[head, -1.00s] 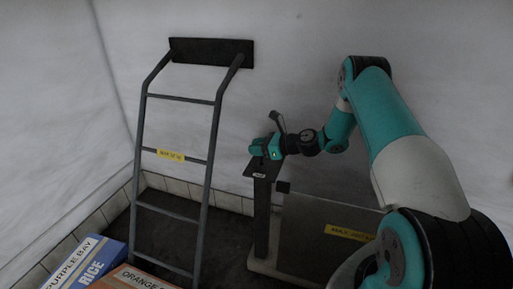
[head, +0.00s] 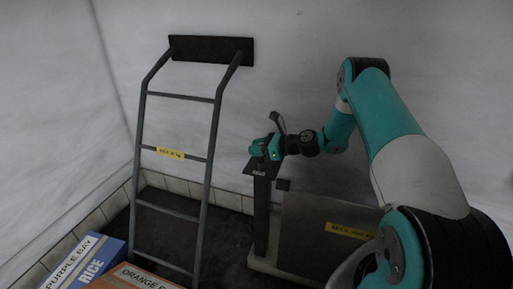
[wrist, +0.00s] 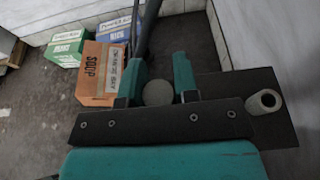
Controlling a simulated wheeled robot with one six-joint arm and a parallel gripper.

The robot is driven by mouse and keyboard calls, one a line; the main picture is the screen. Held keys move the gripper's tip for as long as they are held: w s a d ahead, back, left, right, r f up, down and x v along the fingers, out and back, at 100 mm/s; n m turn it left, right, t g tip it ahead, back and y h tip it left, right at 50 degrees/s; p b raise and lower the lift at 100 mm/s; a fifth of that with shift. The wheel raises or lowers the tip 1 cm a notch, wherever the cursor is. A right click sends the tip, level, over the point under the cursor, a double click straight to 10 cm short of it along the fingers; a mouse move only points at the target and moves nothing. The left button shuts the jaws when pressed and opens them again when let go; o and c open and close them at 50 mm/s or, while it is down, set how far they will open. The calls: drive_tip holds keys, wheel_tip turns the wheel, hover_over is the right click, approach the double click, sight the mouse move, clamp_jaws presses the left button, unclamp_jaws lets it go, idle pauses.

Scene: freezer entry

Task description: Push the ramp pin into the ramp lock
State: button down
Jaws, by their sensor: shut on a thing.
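In the head view my gripper (head: 266,148) is at the top of a dark post, close above its small flat plate (head: 261,168). In the wrist view its two teal fingers (wrist: 158,84) stand either side of a round grey end, which I take to be the ramp pin (wrist: 158,93). The fingers are shut on it. The pin's lower part is hidden, so I cannot tell how deep it sits. A grey tube (wrist: 264,101) stands on the dark plate to the right of the fingers. The ramp lock cannot be clearly made out.
A grey ladder (head: 181,154) leans on the wall to the left. A dark panel with a yellow label (head: 349,231) stands right of the post. Blue (head: 88,262) and orange (head: 137,277) boxes lie at front left. The wrist view also shows a green box (wrist: 68,46).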

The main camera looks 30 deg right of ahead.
drive_tip(key=shift+f+b, duration=1)
drive_tip(key=shift+f, duration=0.6)
drive_tip(key=c, duration=0.8)
unclamp_jaws()
drive_tip(key=v, duration=1.7)
drive_tip(key=shift+s+d+r, duration=0.1)
drive_tip(key=shift+s+r, duration=0.05)
drive_tip(key=shift+s, duration=0.05)
